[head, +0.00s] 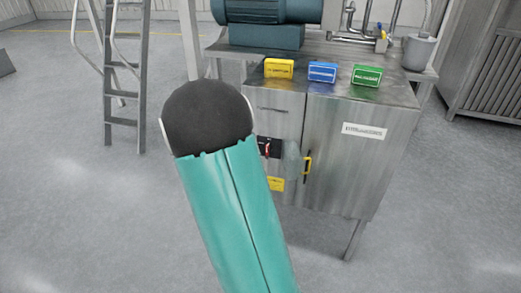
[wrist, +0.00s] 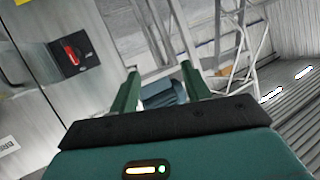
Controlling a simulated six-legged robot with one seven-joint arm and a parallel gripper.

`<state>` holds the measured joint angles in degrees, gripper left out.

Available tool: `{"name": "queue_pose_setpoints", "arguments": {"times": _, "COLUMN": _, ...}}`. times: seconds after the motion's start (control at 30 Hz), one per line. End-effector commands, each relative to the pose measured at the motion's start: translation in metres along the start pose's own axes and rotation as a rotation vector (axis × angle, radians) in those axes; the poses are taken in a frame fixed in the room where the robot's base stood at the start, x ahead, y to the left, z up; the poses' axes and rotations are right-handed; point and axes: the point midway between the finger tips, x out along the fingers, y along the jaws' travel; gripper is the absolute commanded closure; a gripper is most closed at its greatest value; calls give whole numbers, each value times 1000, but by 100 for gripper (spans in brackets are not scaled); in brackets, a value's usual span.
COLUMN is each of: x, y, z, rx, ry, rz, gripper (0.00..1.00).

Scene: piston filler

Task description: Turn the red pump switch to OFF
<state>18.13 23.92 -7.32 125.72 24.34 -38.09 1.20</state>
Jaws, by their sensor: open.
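The red pump switch (head: 267,149) sits on a black plate on the front of the steel cabinet, left of the door, partly beside my arm in the head view. In the wrist view the red switch handle (wrist: 72,53) lies on its black plate at the upper left, with small markings too small to read. My gripper (wrist: 160,70) is open, with two green fingers apart and nothing between them. It is to the right of the switch in the wrist view and does not touch it. In the head view my gripper is hidden behind my teal arm.
The steel cabinet (head: 345,180) has a black and yellow door handle (head: 308,167) near the switch. Yellow (head: 279,68), blue (head: 323,72) and green (head: 367,76) boxes sit on top. A ladder (head: 125,75) stands at the left. Floor in front is clear.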

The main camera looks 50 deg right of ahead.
Motion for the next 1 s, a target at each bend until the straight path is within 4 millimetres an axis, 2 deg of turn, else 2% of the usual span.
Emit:
{"name": "queue_pose_setpoints", "arguments": {"times": 0.03, "x": 17, "y": 25, "z": 11, "rx": 1, "ry": 38, "rz": 55, "gripper": 52}}
{"name": "queue_pose_setpoints", "arguments": {"times": 0.2, "x": 52, "y": 100, "z": 35, "rx": -18, "ry": 204, "rz": 214, "gripper": 52}}
{"name": "queue_pose_setpoints", "arguments": {"times": 0.3, "x": 60, "y": 138, "z": 49, "rx": -47, "ry": 294, "rz": 292, "gripper": 52}}
{"name": "queue_pose_setpoints", "arguments": {"times": 0.4, "x": 63, "y": 165, "z": 61, "rx": -78, "ry": 362, "rz": 346, "gripper": 52}}
{"name": "queue_pose_setpoints", "arguments": {"times": 0.5, "x": 62, "y": 180, "z": 67, "rx": -99, "ry": 404, "rz": 376, "gripper": 52}}
{"name": "queue_pose_setpoints", "arguments": {"times": 0.67, "x": 68, "y": 187, "z": 66, "rx": -108, "ry": 426, "rz": 388, "gripper": 52}}
{"name": "queue_pose_setpoints", "arguments": {"times": 0.77, "x": 78, "y": 191, "z": 60, "rx": -108, "ry": 426, "rz": 387, "gripper": 52}}
{"name": "queue_pose_setpoints", "arguments": {"times": 1.0, "x": 116, "y": 207, "z": 41, "rx": -108, "ry": 425, "rz": 387, "gripper": 52}}
